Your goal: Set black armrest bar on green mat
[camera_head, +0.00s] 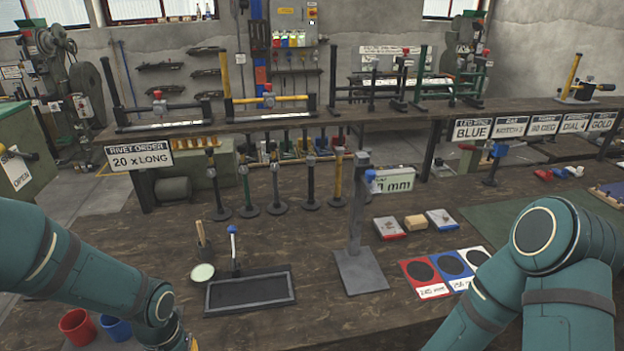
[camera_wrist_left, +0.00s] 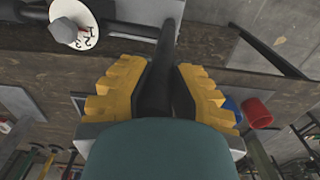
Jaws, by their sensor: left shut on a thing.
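In the left wrist view, my left gripper (camera_wrist_left: 160,78) has its yellow fingers on both sides of a black bar (camera_wrist_left: 168,50) and is shut on it. The bar runs up away from the palm between the fingers. In the head view the left arm reaches down to the bottom edge, where only a bit of yellow shows; the held bar is not visible there. The green mat (camera_head: 490,214) lies flat on the bench at the right, partly hidden behind my right arm. My right gripper is out of view.
A black tray (camera_head: 249,306), a grey stand (camera_head: 359,272), colored cards (camera_head: 425,280) and small boxes (camera_head: 388,227) lie between the left arm and the mat. Red (camera_head: 77,327) and blue (camera_head: 115,327) cups stand near the left arm. Upright posts (camera_head: 311,187) stand farther back.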

